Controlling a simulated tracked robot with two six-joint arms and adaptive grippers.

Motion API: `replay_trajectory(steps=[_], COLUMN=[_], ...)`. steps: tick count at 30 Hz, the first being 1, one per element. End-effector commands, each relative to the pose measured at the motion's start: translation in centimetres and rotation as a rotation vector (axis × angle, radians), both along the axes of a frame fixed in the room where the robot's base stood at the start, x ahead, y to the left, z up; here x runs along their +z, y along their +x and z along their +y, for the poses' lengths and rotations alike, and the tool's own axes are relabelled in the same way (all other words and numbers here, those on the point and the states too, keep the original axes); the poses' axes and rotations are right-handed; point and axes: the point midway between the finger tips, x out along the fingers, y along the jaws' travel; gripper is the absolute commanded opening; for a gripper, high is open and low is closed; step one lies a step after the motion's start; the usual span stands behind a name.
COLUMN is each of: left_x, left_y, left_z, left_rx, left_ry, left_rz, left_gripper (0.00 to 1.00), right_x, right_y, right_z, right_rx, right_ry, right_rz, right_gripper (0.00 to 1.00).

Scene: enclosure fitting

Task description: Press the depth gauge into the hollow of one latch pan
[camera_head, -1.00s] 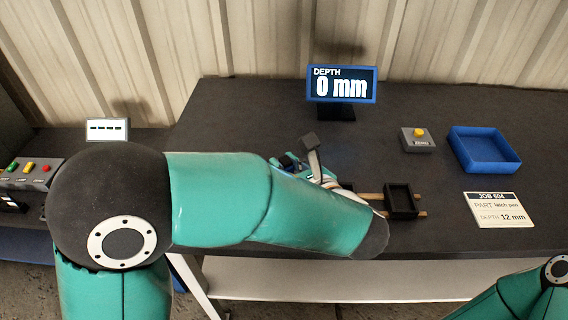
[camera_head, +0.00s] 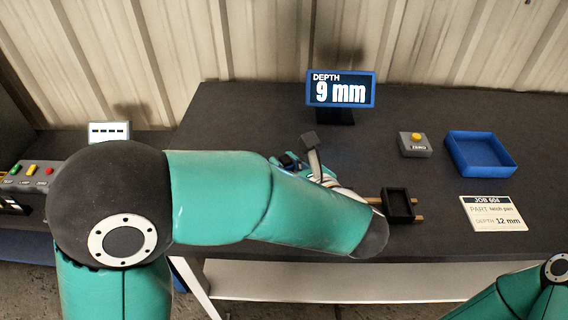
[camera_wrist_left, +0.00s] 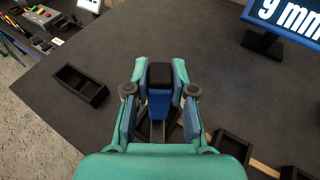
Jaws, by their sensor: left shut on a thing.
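My left gripper (camera_wrist_left: 160,92) is shut on the depth gauge (camera_wrist_left: 158,104), a blue block with a black top, in the left wrist view. The gauge's lower end is hard to make out against dark parts beneath it. In the head view my left arm covers most of the gripper. A black open latch pan (camera_head: 398,204) sits on wooden strips right of the arm; black pans also show at lower right in the wrist view (camera_wrist_left: 234,146). The depth display (camera_head: 341,90) reads 9 mm. My right gripper is out of view.
A zero box with a yellow button (camera_head: 415,144) and an empty blue tray (camera_head: 481,153) stand at the right.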

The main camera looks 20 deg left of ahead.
Motion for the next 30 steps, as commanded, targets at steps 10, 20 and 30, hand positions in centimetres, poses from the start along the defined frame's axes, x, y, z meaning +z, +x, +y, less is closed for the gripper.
replay_trajectory(steps=[10, 20, 30], left_x=[3.4, 4.9, 4.8], left_y=[0.0, 0.0, 0.0], left_z=[0.0, 0.0, 0.0], left_rx=[0.001, 0.001, 0.001], left_ry=[0.0, 0.0, 0.0], left_rz=[-0.004, -0.005, -0.005], left_gripper=[0.0, 0.0, 0.0], right_x=[3.0, 4.3, 4.2], right_y=[0.0, 0.0, 0.0], right_z=[0.0, 0.0, 0.0], right_rx=[0.0, 0.0, 0.0], right_ry=[0.0, 0.0, 0.0], right_rz=[0.0, 0.0, 0.0], right_gripper=[0.0, 0.0, 0.0])
